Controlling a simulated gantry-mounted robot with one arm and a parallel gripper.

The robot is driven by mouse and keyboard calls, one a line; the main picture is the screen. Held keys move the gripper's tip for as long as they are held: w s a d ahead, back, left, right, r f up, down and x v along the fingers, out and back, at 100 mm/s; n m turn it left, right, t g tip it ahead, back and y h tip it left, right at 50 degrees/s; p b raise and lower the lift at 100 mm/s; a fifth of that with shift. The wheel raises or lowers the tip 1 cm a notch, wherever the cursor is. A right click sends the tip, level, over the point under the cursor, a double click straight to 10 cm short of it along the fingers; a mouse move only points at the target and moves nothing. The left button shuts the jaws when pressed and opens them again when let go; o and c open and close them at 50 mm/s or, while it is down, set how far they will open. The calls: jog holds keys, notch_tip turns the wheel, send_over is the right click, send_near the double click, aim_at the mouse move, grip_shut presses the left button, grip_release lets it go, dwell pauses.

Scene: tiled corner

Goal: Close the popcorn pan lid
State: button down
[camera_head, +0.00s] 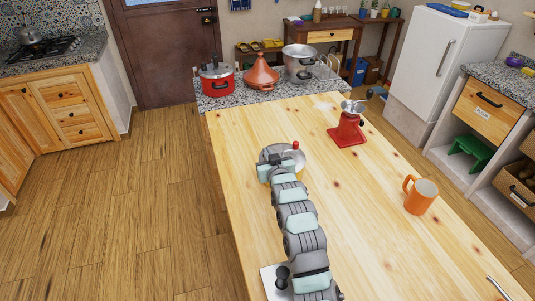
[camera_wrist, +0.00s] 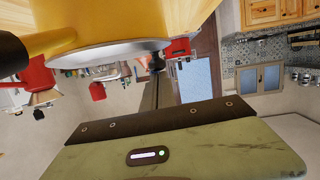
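The popcorn pan (camera_head: 300,164) stands on the wooden table, with a silvery top and a small red knob (camera_head: 295,145) at its far side. My gripper (camera_head: 281,160) is at the pan's near side and covers part of it. In the wrist view, which is upside down, the pan's yellowish side (camera_wrist: 110,22) and pale metal rim (camera_wrist: 105,54) fill the upper left. A dark rounded part, perhaps a handle, shows at the left edge. I cannot tell how far open the lid is. My fingertips do not show clearly, nor whether they touch the pan.
A red metal device (camera_head: 349,130) stands on the table behind and right of the pan. An orange mug (camera_head: 420,197) stands further right. The table between is clear.

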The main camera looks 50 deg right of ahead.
notch_tip(320, 180, up, 5)
jog(key=shift+f+p, duration=0.15)
jog(key=shift+p, duration=0.95)
jog(key=v, duration=1)
jog(key=shift+f, duration=0.4)
